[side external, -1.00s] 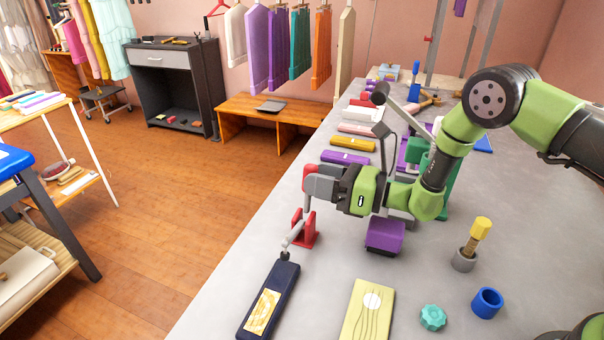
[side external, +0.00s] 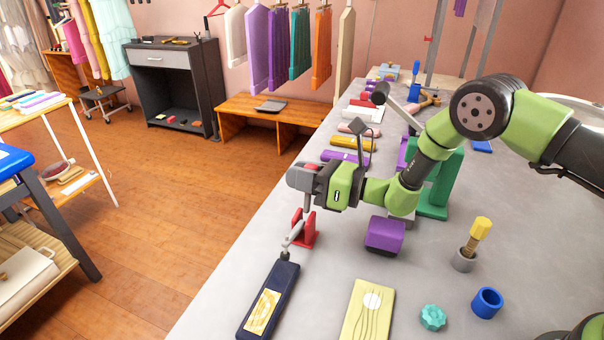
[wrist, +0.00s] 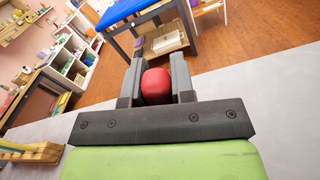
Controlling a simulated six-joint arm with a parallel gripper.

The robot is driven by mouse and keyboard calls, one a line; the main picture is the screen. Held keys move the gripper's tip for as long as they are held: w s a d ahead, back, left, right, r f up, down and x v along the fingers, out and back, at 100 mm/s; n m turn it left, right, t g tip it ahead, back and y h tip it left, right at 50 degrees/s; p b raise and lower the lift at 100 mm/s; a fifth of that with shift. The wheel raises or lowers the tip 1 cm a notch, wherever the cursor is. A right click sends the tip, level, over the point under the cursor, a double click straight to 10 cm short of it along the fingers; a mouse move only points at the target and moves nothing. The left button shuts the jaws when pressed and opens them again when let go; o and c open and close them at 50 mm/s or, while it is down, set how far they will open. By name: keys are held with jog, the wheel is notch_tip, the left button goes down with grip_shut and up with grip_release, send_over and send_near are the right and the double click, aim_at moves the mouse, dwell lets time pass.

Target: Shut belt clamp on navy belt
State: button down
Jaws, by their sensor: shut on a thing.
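The navy belt (side external: 284,285) lies on the grey table at the front, with a yellow patterned panel on top. The belt clamp (side external: 304,230) has a red bracket standing just behind the belt's far end. Its grey arm reaches down to a black tip (side external: 284,256) at that end; whether the tip presses on it I cannot tell. My gripper (side external: 303,177) is above the bracket, shut on the red knob of the clamp's handle. The knob (wrist: 157,86) sits between both fingers in the wrist view. The handle below is partly visible and looks close to upright.
A purple block (side external: 384,234) and a green stand (side external: 437,185) are right of the clamp. The table's left edge is close to the belt.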

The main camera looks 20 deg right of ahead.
jog(key=shift+s+a+r+n, duration=0.1)
jog(key=shift+s+a+n, duration=0.25)
jog(key=shift+n, duration=0.4)
jog(key=shift+s+a+n, duration=0.35)
jog(key=shift+n, duration=0.4)
jog(key=c, duration=1)
grip_release()
jog(key=shift+o, duration=0.2)
jog(key=v, duration=1)
jog(key=shift+r, duration=0.1)
